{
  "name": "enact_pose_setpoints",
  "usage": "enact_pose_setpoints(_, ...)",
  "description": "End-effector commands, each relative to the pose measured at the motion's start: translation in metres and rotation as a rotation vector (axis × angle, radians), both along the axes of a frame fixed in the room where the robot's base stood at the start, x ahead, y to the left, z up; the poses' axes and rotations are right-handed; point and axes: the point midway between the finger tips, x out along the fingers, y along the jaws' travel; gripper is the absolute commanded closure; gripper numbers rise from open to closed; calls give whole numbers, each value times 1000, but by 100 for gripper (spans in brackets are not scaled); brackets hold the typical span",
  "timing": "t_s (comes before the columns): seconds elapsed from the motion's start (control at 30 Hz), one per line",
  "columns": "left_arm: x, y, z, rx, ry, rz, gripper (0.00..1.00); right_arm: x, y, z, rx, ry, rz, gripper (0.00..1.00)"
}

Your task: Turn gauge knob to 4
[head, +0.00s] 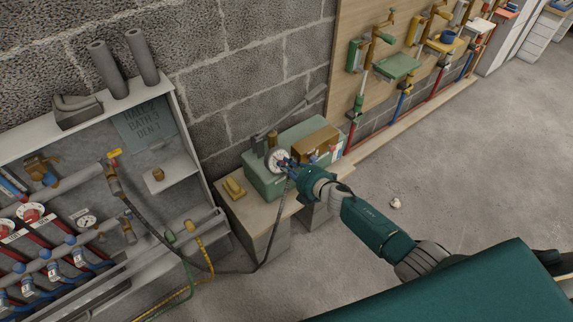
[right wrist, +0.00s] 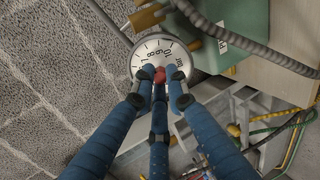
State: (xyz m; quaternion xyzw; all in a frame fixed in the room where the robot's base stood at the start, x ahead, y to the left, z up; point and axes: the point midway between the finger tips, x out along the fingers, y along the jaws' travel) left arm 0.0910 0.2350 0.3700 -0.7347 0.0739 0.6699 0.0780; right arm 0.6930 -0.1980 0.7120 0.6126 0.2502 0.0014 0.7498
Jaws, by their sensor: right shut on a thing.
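The gauge has a round white dial (head: 274,158) on the front of a green unit (head: 262,182) on a small wooden bench. In the right wrist view the dial (right wrist: 147,54) shows black numbers, 7, 8, 9 and 10 being readable, and "bar". A red knob (right wrist: 160,75) sits at the dial's middle. My right gripper (head: 286,164) reaches the dial from the right; in the wrist view its blue fingers (right wrist: 160,80) are shut around the knob. The fingers hide the lower dial and any pointer, so I cannot tell the setting. My left gripper is not in view.
A yellow object (head: 233,188) lies on the bench left of the unit. An open cabinet (head: 187,150) with pipes and valves stands at the left. A dark hose (head: 205,265) hangs between them. The floor to the right is mostly clear.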

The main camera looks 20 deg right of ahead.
Motion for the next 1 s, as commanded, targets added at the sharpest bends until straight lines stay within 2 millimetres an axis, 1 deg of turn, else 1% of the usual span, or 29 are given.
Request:
enact_pose_setpoints(0.03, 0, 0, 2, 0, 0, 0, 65, 1, -3, 2, 19, 6, -13, 100)
enact_pose_setpoints(0.3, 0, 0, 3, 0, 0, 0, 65, 1, -3, 1, 95, 34, -46, 100)
enact_pose_setpoints(0.83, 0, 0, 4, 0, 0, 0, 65, 1, -3, 1, 112, 40, -55, 100)
enact_pose_setpoints(0.87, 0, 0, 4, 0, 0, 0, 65, 1, -3, 1, 112, 40, -55, 81)
enact_pose_setpoints(0.9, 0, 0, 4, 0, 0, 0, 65, 1, -3, 1, 112, 41, -55, 73)
enact_pose_setpoints(0.93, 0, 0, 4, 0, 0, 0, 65, 1, -3, 1, 112, 41, -54, 68)
enact_pose_setpoints(1.0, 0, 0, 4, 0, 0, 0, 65, 1, -2, 0, 113, 41, -53, 68)
